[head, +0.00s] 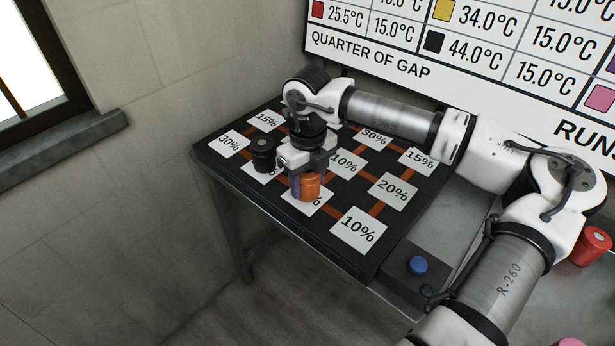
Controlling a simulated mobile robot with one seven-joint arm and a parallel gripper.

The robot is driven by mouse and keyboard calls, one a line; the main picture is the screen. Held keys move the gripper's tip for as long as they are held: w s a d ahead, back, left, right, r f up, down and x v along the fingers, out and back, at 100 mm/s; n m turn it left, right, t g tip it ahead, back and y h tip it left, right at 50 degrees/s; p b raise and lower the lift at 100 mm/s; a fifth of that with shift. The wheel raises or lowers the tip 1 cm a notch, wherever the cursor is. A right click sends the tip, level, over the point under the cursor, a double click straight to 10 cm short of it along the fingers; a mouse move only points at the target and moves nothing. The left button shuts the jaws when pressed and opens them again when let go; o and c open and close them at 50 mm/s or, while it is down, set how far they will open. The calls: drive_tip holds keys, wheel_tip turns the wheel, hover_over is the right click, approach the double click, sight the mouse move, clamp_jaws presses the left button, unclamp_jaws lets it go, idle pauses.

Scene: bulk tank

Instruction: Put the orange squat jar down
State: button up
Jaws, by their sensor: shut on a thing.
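The orange squat jar (308,188) is in my gripper (308,178), in the head view. My gripper points down and is shut on the jar. The jar is over or on a white percent card (318,207) near the front left of the black board (290,222). I cannot tell whether its base touches the card. The card's number is mostly hidden by the jar and gripper.
A black jar (263,154) stands on a card just left of my gripper. Other cards, such as the front 10% card (358,230), are bare. A blue button (418,265) sits right of the board, and a red jar (592,246) stands far right.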

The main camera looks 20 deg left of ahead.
drive_tip(key=shift+f, duration=0.1)
drive_tip(key=shift+f, duration=0.1)
drive_tip(key=o, duration=1.1)
drive_tip(key=shift+c, duration=0.2)
wheel_tip(320, 180, up, 12)
drive_tip(key=shift+r+b, duration=0.2)
drive_tip(key=shift+b, duration=0.55)
